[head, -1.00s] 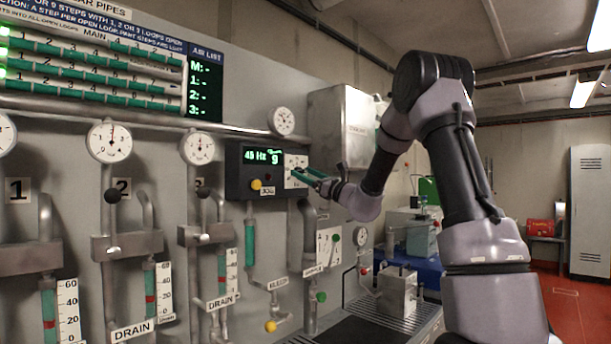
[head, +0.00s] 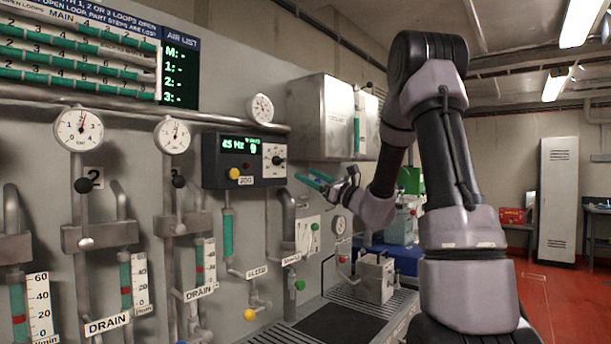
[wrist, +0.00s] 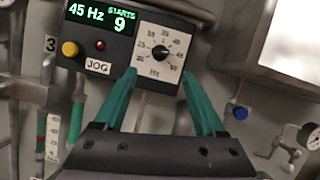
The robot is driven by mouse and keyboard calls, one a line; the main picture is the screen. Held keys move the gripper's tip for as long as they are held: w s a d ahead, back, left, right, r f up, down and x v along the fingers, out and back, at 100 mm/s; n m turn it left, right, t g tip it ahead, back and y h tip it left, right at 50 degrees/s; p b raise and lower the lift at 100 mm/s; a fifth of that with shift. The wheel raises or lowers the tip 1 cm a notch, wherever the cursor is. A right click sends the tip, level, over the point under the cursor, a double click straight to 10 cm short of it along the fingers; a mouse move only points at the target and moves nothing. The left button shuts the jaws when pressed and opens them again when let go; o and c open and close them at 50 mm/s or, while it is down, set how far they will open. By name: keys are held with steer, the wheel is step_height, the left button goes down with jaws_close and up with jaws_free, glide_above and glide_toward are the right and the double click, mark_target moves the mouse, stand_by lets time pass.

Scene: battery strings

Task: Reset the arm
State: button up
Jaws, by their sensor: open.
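My gripper (head: 316,181) is at the end of my raised, bent arm, in front of the wall panel in the head view. Its two green fingers (wrist: 165,98) stand apart with nothing between them in the wrist view. Past the fingertips is the dark control box (wrist: 90,38) with a "45 Hz" and "STARTS 9" display, a yellow button (wrist: 70,48) marked JOG, and a white dial plate with a black knob (wrist: 158,54). In the head view the control box (head: 211,176) is left of my gripper, which appears apart from it.
A metal cabinet (head: 324,118) is on the wall above my gripper. Gauges, pipes and valves cover the panel to the left. A small metal box (head: 374,279) stands on a grated bench below. Red floor (head: 560,300) is open at right, with a locker (head: 558,200) behind.

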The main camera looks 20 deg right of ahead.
steer(key=s+a+f+n+g, duration=0.2)
steer(key=s+a+n+g, duration=1.05)
steer(key=s, duration=0.55)
steer(key=s+d+f+n+h, duration=0.1)
steer(key=s+f+n+h, duration=0.15)
steer(key=s, duration=0.25)
steer(key=s+d+f+n+h, duration=0.2)
steer(key=s+h, duration=0.2)
steer(key=s, duration=0.1)
steer(key=s+d+n+t+h, duration=0.2)
steer(key=s+d+n+h, duration=0.2)
steer(key=d, duration=0.4)
steer(key=shift+s+d+f+h, duration=0.25)
steer(key=shift+s+d+h, duration=0.2)
steer(key=shift+h, duration=0.5)
steer(key=shift+a+n, duration=0.15)
steer(key=shift+n, duration=0.15)
